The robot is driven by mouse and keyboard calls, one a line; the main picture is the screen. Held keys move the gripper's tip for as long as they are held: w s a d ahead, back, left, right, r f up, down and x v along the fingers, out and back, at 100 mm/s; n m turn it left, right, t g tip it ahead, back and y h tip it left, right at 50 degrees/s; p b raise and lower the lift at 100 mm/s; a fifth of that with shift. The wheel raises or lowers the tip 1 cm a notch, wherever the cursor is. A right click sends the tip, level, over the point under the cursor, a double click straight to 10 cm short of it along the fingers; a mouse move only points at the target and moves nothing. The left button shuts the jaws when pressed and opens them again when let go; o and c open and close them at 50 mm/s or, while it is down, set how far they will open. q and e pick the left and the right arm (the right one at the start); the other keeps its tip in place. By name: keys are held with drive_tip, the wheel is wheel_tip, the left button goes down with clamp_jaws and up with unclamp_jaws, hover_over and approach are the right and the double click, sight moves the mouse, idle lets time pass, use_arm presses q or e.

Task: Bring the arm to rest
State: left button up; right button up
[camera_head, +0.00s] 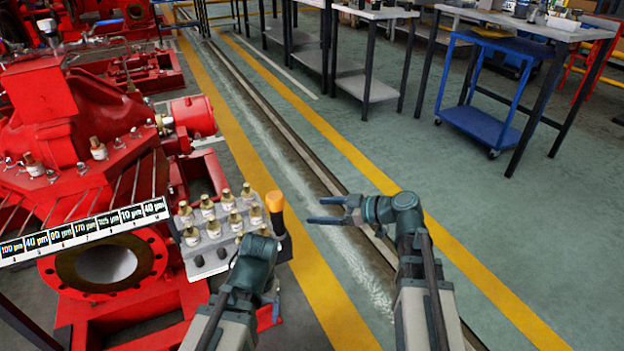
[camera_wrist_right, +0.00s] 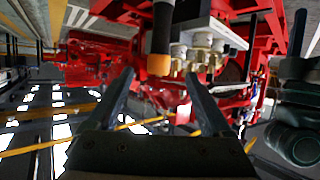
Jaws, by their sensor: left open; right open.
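My right gripper (camera_head: 332,210) is open and empty above the floor, its fingers pointing left in the head view. Its two spread fingers also show in the right wrist view (camera_wrist_right: 158,100), with nothing between them. My left arm comes up from the bottom to the tray of bottles; its wrist hides most of the left gripper (camera_head: 270,290), and its fingertips are hard to make out. An orange-capped black tool (camera_head: 274,202) stands upright at the right edge of the tray, close to the left wrist and apart from my right gripper.
A grey tray (camera_head: 196,268) holds several small gold-capped bottles. Behind it is the red pumpset (camera_head: 75,125) with a strip of labels (camera_head: 85,231). Workbenches (camera_head: 375,14) and a blue cart (camera_head: 480,124) stand at the back. The floor to the right is clear.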

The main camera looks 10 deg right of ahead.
drive_tip(key=shift+a, duration=0.1)
drive_tip(key=s+a+f+m+g+h+p, duration=0.2)
drive_tip(key=s+a+f+g+h+p, duration=0.25)
drive_tip(key=s+a, duration=0.4)
drive_tip(key=s+d+f+m+g+h+p, duration=0.1)
drive_tip(key=s+d+m+g+h+p, duration=0.1)
drive_tip(key=s+m+h, duration=0.3)
drive_tip(key=shift+s+d+g+h+p, duration=0.2)
drive_tip(key=shift+s+g+h+p, duration=0.35)
drive_tip(key=shift+s+h, duration=1.5)
drive_tip(key=shift+s+y, duration=0.5)
